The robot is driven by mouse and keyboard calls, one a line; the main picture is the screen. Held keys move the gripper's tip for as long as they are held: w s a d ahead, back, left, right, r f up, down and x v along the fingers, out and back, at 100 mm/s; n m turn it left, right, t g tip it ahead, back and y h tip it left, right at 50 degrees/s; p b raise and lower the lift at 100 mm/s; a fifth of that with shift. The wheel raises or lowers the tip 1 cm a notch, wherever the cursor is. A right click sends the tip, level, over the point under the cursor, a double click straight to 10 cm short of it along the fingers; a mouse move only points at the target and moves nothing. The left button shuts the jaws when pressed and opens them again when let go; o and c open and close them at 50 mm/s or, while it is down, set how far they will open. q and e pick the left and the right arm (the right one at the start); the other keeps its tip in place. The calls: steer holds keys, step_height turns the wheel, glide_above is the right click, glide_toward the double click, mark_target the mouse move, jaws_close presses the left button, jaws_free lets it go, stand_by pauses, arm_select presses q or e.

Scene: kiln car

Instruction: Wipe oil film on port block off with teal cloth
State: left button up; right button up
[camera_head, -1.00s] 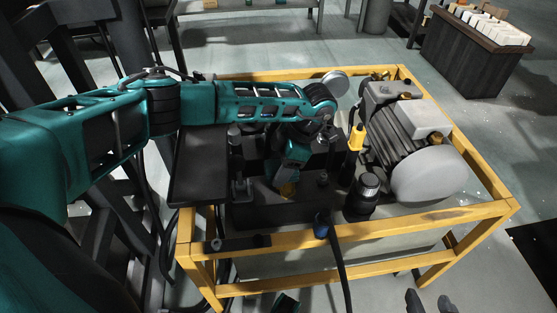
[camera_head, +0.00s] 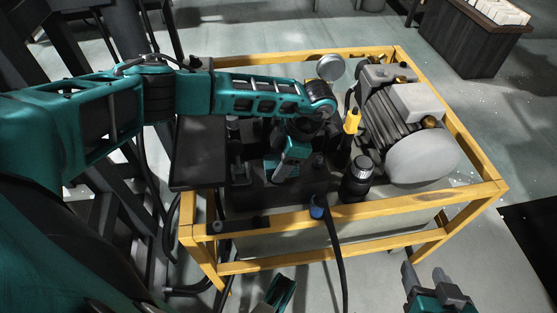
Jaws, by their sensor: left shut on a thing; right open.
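The black port block (camera_head: 300,192) sits in the yellow-framed cart, left of the motor. My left arm reaches in from the left, with its gripper (camera_head: 282,174) pointing down at the block's top. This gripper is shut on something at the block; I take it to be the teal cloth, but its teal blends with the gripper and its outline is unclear. The oil film cannot be made out now; the gripper covers that part of the block. My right gripper (camera_head: 425,274) is open and empty at the lower right, outside the cart frame.
A grey motor (camera_head: 405,125) fills the cart's right side. A yellow-handled tool (camera_head: 351,121), a black cylinder (camera_head: 357,180) and a round gauge (camera_head: 330,67) stand near the block. A black hose with blue end (camera_head: 317,207) crosses the front yellow rail (camera_head: 380,207).

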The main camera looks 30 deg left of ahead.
mark_target(275, 185)
arm_select(q)
steer(key=shift+s+d+r+p, duration=0.15)
steer(key=shift+s+d+p, duration=0.45)
steer(key=shift+s+p, duration=0.15)
steer(key=shift+s+d+p, duration=0.7)
steer(key=shift+s+d, duration=0.1)
steer(key=shift+s, duration=0.3)
steer(key=shift+f, duration=0.2)
steer(key=shift+w+a+b, duration=0.2)
steer(key=shift+w+b, duration=0.1)
steer(key=shift+w+a+f+b, duration=0.1)
steer(key=shift+w+a+b, duration=0.65)
steer(key=shift+w, duration=0.15)
steer(key=shift+w+a+b, duration=0.35)
steer(key=shift+w, duration=0.15)
steer(key=shift+w+a, duration=0.15)
